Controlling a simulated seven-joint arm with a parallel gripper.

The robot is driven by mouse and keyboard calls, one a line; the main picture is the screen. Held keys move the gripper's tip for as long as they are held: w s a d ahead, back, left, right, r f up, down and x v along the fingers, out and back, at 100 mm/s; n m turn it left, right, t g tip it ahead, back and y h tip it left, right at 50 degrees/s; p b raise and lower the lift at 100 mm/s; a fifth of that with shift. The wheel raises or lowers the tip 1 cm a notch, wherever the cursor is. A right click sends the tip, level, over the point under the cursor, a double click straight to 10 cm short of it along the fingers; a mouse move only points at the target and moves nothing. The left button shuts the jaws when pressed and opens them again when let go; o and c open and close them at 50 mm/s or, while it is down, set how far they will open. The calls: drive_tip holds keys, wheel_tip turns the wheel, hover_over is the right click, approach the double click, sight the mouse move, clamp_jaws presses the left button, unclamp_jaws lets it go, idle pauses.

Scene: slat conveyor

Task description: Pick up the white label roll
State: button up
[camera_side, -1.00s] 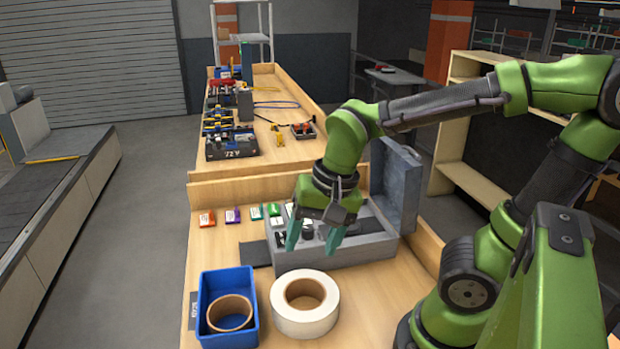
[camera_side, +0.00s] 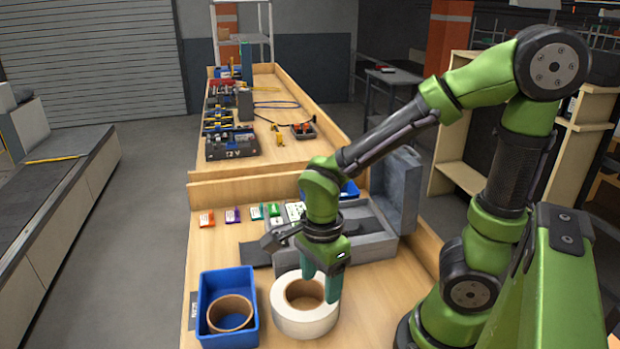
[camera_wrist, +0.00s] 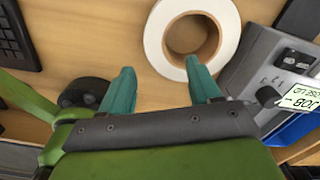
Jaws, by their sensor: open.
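The white label roll (camera_side: 292,320) lies flat on the wooden bench, a thick white ring with a brown core. It also shows at the top of the wrist view (camera_wrist: 231,20). My gripper (camera_side: 321,284) is open with its teal fingers pointing down, at the far right part of the roll in the side view. In the wrist view my gripper (camera_wrist: 163,85) has its two fingers apart; the right fingertip is near the roll's rim and the left one is over bare bench. Nothing is between the fingers. I cannot tell whether a finger touches the roll.
A blue bin (camera_side: 244,337) with a brown ring (camera_side: 230,312) inside stands just left of the roll. An open grey case (camera_side: 375,245) is behind it, its lid (camera_side: 402,190) upright. Small coloured packets (camera_side: 233,215) lie farther back. Bench right of the roll is clear.

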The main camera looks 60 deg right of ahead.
sight(320, 310)
wheel_tip(320, 310, down, 4)
drive_tip(key=shift+r, duration=0.25)
drive_tip(key=shift+s+a+f, duration=0.1)
drive_tip(key=shift+f, duration=1.25)
drive_tip(key=shift+s+a+f, duration=0.1)
drive_tip(key=shift+f, duration=1.25)
clamp_jaws()
